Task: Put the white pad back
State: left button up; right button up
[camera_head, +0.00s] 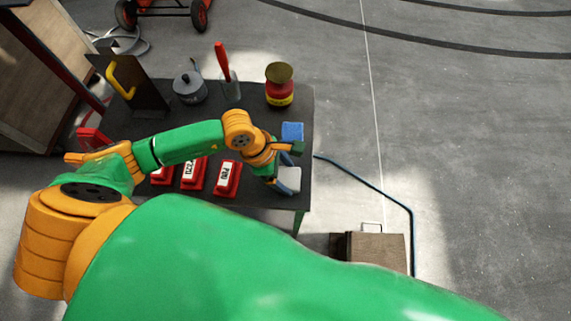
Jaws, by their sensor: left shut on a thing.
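The white pad (290,177) shows at the right edge of the dark table (262,103), just below the wrist of my left arm. My left gripper (287,165) is at this right edge, shut on the white pad. Its fingertips are partly hidden by the wrist, and the exact grip is hard to make out. A blue pad (292,131) is just beyond the gripper, on the same side of the table. My right gripper is not in view.
Red blocks with white labels (228,178) stand in a row left of the gripper. Behind are a red-and-yellow tin (279,85), a cup with a red-handled tool (224,75) and a grey pot (189,88). A brown box (372,248) and a blue hose (378,191) are on the floor.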

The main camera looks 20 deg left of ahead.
pick_arm(q)
jog(key=shift+w+a, duration=0.1)
jog(key=shift+w, duration=0.05)
jog(key=o, duration=0.9)
jog(key=shift+o, duration=0.5)
jog(key=shift+s+d+r, duration=0.15)
jog(key=shift+s+d, duration=0.1)
jog(key=shift+s, duration=0.1)
jog(key=shift+w+a+r, duration=0.1)
jog(key=shift+a+r, duration=0.05)
jog(key=shift+r, duration=0.1)
jog(key=b+v, duration=0.1)
jog(key=v, duration=1)
jog(key=shift+r+b, duration=0.2)
jog(key=shift+b, duration=0.15)
jog(key=shift+a, duration=0.1)
